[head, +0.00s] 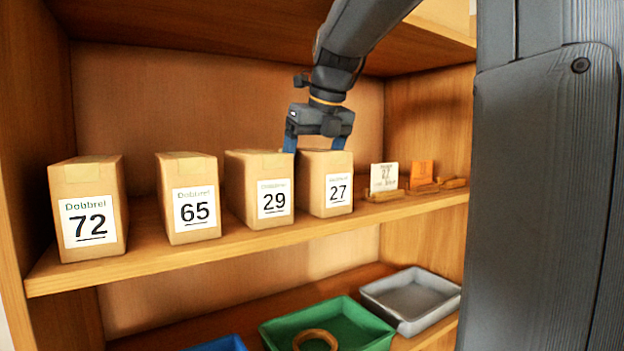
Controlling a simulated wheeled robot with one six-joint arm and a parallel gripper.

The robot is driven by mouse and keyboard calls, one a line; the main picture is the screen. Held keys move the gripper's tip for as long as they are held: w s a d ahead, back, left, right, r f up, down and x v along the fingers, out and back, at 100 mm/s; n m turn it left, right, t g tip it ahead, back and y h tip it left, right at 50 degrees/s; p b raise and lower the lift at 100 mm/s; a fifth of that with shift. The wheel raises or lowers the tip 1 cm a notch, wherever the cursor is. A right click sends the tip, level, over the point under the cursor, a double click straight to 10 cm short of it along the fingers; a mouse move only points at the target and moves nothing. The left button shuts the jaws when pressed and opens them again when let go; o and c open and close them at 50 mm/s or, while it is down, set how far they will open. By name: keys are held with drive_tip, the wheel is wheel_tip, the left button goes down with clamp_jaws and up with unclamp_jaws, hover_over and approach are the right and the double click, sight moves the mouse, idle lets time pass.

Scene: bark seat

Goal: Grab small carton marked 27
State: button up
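The small carton marked 27 (325,170) stands upright on the wooden shelf, rightmost in a row of brown cartons with white labels. My gripper (318,146) points down at the top of this carton. Its two blue fingers are spread apart, one near the carton's top left edge and one near its top right edge. The left finger shows close to the gap beside the carton marked 29 (261,202). I cannot tell whether the fingers touch the carton.
Cartons marked 65 (188,180) and 72 (87,196) stand further left on the shelf (150,260). Right of carton 27 are small wooden holders with a white card (384,177) and an orange card (421,173). Below are a green tray (285,328) and a grey tray (450,293).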

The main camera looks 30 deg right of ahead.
drive_tip(key=shift+f, duration=0.2)
idle(0.3)
drive_tip(key=c, duration=1.4)
drive_tip(key=shift+o, duration=0.2)
drive_tip(key=shift+r, duration=0.1)
drive_tip(key=shift+r, duration=0.2)
drive_tip(key=shift+r+p, duration=0.6)
drive_tip(key=shift+p, duration=0.05)
drive_tip(key=shift+r+p, duration=0.2)
drive_tip(key=shift+p, duration=0.1)
